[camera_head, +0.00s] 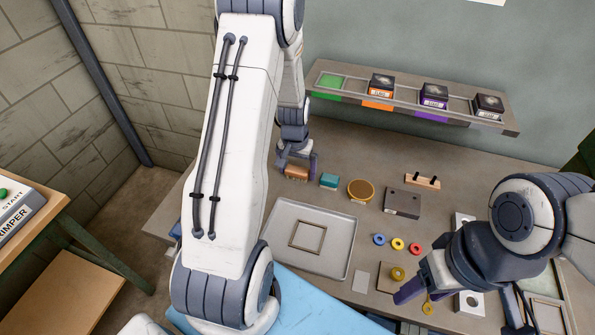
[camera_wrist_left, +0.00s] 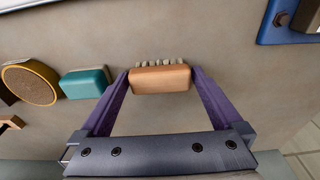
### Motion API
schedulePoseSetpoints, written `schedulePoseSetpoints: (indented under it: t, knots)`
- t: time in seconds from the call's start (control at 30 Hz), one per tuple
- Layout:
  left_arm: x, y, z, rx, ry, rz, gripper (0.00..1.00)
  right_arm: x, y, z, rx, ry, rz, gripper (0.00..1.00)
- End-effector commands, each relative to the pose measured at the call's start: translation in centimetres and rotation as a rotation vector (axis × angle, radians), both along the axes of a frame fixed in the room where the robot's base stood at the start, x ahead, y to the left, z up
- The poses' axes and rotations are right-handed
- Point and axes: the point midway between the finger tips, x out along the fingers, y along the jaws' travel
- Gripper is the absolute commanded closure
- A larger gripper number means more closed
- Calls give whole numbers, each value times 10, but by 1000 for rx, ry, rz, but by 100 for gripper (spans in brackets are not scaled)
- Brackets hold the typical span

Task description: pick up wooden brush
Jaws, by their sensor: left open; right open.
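The wooden brush (camera_wrist_left: 160,79) is a small orange-brown block with pale bristles along its far side in the left wrist view. It lies on the table and shows in the head view (camera_head: 296,173), partly covered by my left gripper (camera_head: 298,160). In the left wrist view my left gripper (camera_wrist_left: 160,75) is open, with one purple finger on each side of the brush. Whether the fingers touch it I cannot tell. My right gripper (camera_head: 418,294) is over the table's front right, away from the brush; its fingertips are partly hidden.
A teal block (camera_head: 329,180) and a round yellow-rimmed pad (camera_head: 360,190) lie right of the brush. A grey tray (camera_head: 340,222) is in front. Several coloured rings, including a red ring (camera_head: 415,248), lie further right. A shelf (camera_head: 400,97) with small boxes runs behind.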

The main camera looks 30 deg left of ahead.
Motion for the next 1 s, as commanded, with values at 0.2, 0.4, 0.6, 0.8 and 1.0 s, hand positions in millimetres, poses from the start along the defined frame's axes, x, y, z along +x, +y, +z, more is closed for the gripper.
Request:
schedulePoseSetpoints:
  t: [0.2, 0.4, 0.6, 0.8, 1.0]
  knots:
    - [0, 0, -3, 0, -1, 0, 0, 0, 0, 0, 0, 0, 0, 41]
    - [0, 0, -2, 0, -1, 1, 57, 0, 0, 0, 0, 0, 0, 41]
    - [0, 0, -2, 0, -1, 1, 69, 0, 0, 0, 0, 0, 0, 41]
    - [1, 1, 3, 1, -3, 1, 69, 0, 0, -2, 0, 0, 0, 41]
    - [2, 1, 25, 3, -7, 1, 69, 0, 0, -8, 0, 0, 0, 41]
